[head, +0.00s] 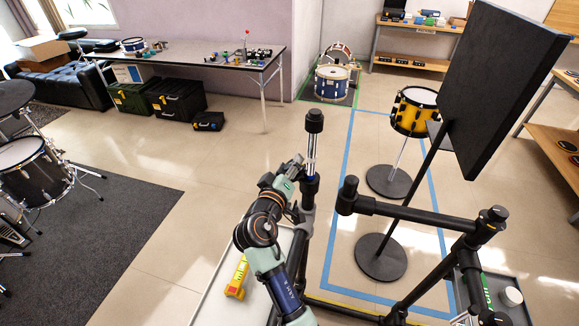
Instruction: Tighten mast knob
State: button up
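A mast (312,150) with a black cap and a chrome tube stands upright in the middle of the head view. A dark joint sits lower on it, beside my arm. My gripper (293,172) is at the left side of the mast, close against it at the height of the lower chrome part. The gripper is small and seen from behind, so whether its fingers are open or shut is unclear. I cannot make out the mast knob; it may be hidden behind the gripper or the dark joint. Contact between gripper and mast cannot be told.
A black horizontal bar (420,214) runs right of the mast. A large black panel (497,85) on a stand is behind it. A yellow drum (414,111) stands farther back. A yellow tool (237,277) lies on a pale surface at lower left. Open floor lies left.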

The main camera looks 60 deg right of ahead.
jog(key=s+a, duration=0.1)
jog(key=a, duration=1.1)
jog(key=shift+s+r, duration=0.3)
jog(key=shift+r, duration=0.05)
